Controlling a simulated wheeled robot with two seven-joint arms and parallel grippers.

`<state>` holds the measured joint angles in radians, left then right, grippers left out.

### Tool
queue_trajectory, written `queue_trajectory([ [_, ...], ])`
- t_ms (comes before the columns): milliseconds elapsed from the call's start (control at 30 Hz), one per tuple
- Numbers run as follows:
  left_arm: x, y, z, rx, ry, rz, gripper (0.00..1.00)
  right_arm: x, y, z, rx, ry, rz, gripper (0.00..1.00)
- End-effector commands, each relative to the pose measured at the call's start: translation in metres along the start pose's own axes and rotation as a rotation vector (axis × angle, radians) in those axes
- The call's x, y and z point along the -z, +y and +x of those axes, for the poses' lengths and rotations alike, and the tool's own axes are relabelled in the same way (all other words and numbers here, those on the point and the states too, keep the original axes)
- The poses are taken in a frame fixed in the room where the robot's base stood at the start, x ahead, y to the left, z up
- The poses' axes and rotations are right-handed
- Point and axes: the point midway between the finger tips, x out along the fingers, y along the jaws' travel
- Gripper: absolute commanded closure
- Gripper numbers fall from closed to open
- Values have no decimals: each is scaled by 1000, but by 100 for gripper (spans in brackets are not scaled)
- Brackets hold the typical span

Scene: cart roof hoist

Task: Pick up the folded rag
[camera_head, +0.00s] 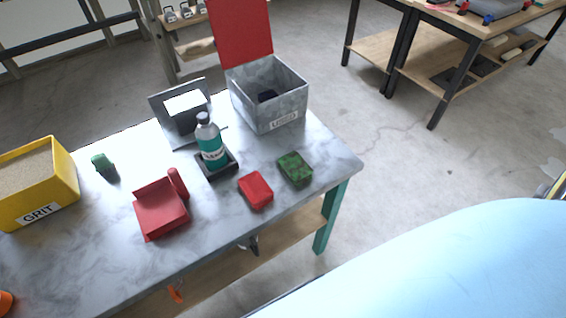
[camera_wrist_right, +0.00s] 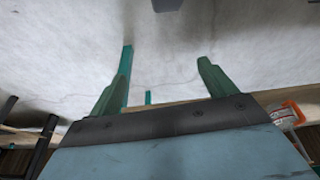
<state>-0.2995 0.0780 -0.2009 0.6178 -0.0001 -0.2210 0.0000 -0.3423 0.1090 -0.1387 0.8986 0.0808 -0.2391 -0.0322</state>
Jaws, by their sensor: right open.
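Two small pads lie on the marbled grey table (camera_head: 100,255) near its right end in the head view. One is a red, soft-edged pad (camera_head: 256,190); the other is a mottled dark green pad (camera_head: 295,169) just right of and behind it. Either could be the folded rag; I cannot tell which for sure. Both lie flat, apart, with nothing on them. My right gripper (camera_wrist_right: 163,70) shows in the right wrist view with its green fingers apart and nothing between them. It is away from both pads, which do not show there. My left gripper is not in view.
A teal bottle (camera_head: 211,148) stands in a dark tray left of the pads. A grey box (camera_head: 268,100) with its red lid raised stands behind them. A red holder (camera_head: 160,210), a green item (camera_head: 103,165) and a yellow grit bin (camera_head: 62,180) are further left.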

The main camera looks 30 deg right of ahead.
Motion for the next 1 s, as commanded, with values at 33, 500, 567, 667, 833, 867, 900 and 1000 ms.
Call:
queue_trajectory([
  [33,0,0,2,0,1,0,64,34,12,-7,-10,78,19,13],
  [500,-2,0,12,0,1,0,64,282,80,-188,-27,726,75,13],
  [567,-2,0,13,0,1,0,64,297,82,-210,-25,777,69,13],
  [667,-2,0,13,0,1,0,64,312,82,-236,-20,836,60,13],
  [833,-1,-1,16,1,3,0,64,328,83,-246,-18,873,55,13],
  [867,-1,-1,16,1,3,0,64,332,83,-244,-18,875,56,13],
  [900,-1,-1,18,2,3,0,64,338,84,-239,-17,875,56,13],
  [1000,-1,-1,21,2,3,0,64,353,84,-226,-18,875,55,13],
])
